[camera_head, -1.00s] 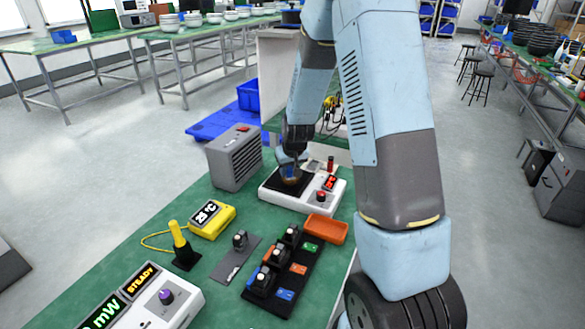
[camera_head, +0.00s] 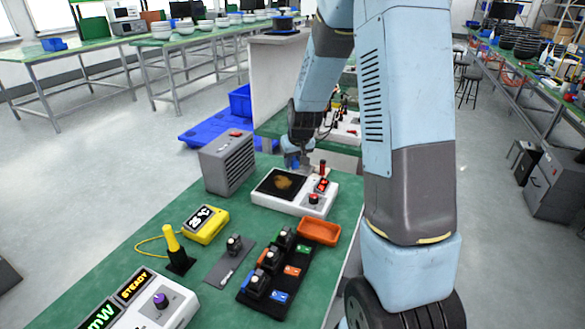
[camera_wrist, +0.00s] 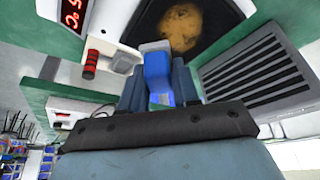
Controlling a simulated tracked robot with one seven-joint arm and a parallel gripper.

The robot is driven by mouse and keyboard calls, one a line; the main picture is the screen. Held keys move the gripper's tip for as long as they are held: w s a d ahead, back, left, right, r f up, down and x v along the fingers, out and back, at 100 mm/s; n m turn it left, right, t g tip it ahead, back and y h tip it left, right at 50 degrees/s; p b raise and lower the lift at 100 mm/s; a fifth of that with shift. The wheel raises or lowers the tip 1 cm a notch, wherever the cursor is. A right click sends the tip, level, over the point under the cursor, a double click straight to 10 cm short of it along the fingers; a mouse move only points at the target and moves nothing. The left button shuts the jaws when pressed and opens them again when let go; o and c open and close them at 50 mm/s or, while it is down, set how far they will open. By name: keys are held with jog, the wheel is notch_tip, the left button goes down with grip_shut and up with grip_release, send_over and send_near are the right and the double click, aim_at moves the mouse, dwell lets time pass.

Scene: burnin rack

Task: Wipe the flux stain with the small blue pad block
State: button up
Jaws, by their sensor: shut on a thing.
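The flux stain (camera_head: 283,183) is a brown, roundish patch on the black top plate (camera_head: 265,185) of a white hot-plate unit (camera_head: 290,206). In the wrist view the stain (camera_wrist: 184,28) lies just beyond the small blue pad block (camera_wrist: 158,72). My gripper (camera_wrist: 158,85) is shut on this block, with a finger on each side and its pale end pointing towards the plate. In the head view my gripper (camera_head: 296,160) is at the far edge of the unit, apart from the stain. I cannot tell whether the block touches anything below.
A grey vented box (camera_head: 227,162) stands left of the unit. A red cylinder (camera_head: 322,167) and red display (camera_head: 322,185) are close to the gripper's right. An orange tray (camera_head: 318,231), a black rack (camera_head: 272,275) and a yellow temperature meter (camera_head: 206,224) stand nearer on the green bench.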

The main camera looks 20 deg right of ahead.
jog(key=shift+r, duration=1)
jog(key=shift+w+a, duration=0.1)
